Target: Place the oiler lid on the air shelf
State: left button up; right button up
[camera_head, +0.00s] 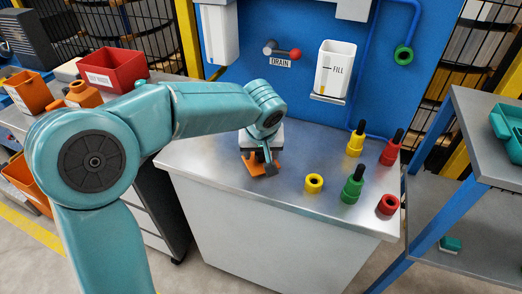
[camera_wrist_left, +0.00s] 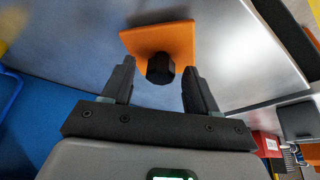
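An orange square plate with a black knob, likely the oiler lid (camera_head: 252,168), is at the left part of the metal counter. It also shows in the left wrist view (camera_wrist_left: 190,38), with its black knob (camera_wrist_left: 160,68) beyond and between my fingertips. My left gripper (camera_wrist_left: 158,78) is open, with gaps on both sides of the knob. In the head view my left gripper (camera_head: 268,160) is over the plate and partly hides it. My right gripper is not in view. I cannot tell for certain which surface is the air shelf; the metal counter (camera_head: 240,185) stands below a blue panel.
Yellow (camera_head: 313,183), green (camera_head: 352,185) and red (camera_head: 388,204) fittings stand on the counter's right half. A white FILL container (camera_head: 334,70) is on the blue panel (camera_head: 300,110). A grey shelf unit (camera_head: 470,140) is at right. Orange and red bins are at left.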

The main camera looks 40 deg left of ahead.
pick_arm(q)
jog(key=shift+r, duration=0.15)
jog(key=shift+r+p, duration=0.25)
jog(key=shift+p, duration=0.05)
jog(key=p+v, duration=0.1)
jog(key=v, duration=1)
jog(key=shift+r+p, duration=0.3)
jog(key=shift+p, duration=0.05)
jog(key=shift+s, duration=0.2)
